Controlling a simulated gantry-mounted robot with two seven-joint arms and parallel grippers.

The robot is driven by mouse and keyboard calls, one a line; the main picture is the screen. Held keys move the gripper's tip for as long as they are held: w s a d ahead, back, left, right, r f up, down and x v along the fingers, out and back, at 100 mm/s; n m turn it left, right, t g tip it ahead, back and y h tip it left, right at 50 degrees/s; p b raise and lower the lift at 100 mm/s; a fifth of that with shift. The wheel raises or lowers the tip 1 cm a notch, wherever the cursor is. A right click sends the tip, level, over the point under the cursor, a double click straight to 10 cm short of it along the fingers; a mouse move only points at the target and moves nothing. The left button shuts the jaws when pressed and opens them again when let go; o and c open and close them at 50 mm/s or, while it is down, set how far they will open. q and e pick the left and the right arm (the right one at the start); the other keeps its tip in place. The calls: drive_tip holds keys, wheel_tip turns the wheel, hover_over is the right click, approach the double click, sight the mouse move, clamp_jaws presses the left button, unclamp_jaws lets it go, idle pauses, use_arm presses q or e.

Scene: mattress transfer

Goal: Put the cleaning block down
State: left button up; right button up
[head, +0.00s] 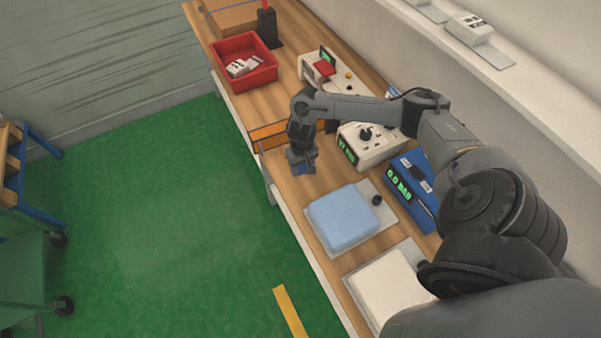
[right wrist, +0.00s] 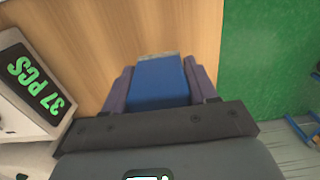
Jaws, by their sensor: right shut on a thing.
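The cleaning block (right wrist: 158,82) is a blue block with a pale tan far edge in the right wrist view. My right gripper (right wrist: 160,88) is shut on it, with one finger on each side. In the head view my right gripper (head: 301,161) points down over the wooden bench (head: 291,189), near its front edge, and the blue block shows small at its tip. I cannot tell whether the block touches the bench top. My left gripper is not in view.
A white counting device (head: 369,147) and a blue device (head: 412,190) stand on the right. A red bin (head: 243,61) is farther back.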

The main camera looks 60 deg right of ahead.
sight(301, 172)
drive_tip(key=shift+w+f, duration=0.2)
drive_tip(key=shift+w, duration=0.15)
wheel_tip(301, 172, down, 4)
drive_tip(key=shift+r+b, duration=0.25)
drive_tip(key=shift+b, duration=0.1)
drive_tip(key=shift+f, duration=0.25)
drive_tip(key=o, duration=1.2)
drive_tip(key=shift+f, duration=0.1)
drive_tip(key=shift+c, duration=0.2)
